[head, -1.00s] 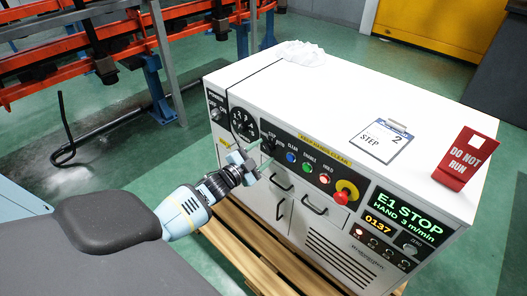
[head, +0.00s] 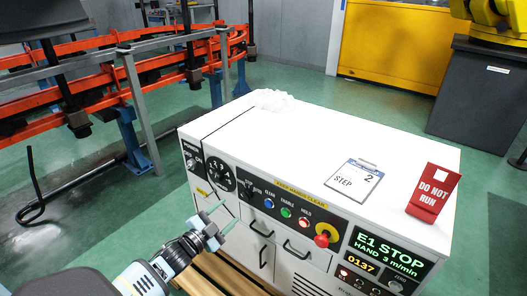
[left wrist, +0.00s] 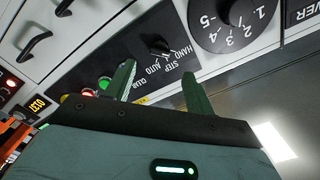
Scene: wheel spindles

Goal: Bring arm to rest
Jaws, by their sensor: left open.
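My left gripper (head: 225,217) is open and empty in front of the white control cabinet (head: 300,130), at the left part of its front. Its two green fingers also show in the left wrist view (left wrist: 160,88), apart with nothing between them. The black mode selector knob (left wrist: 158,46), marked HAND, STEP and AUTO, is beyond the fingertips, with no contact visible. The lit display (head: 385,252) reads E1 STOP, HAND 3 m/min. My right gripper is not in view.
A red emergency button (head: 321,240) and coloured push buttons (head: 286,212) line the panel. A STEP 2 clipboard (head: 354,179), a red DO NOT RUN sign (head: 432,192) and a white cloth (head: 273,100) are on the cabinet top. An orange rail (head: 100,85) runs behind left.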

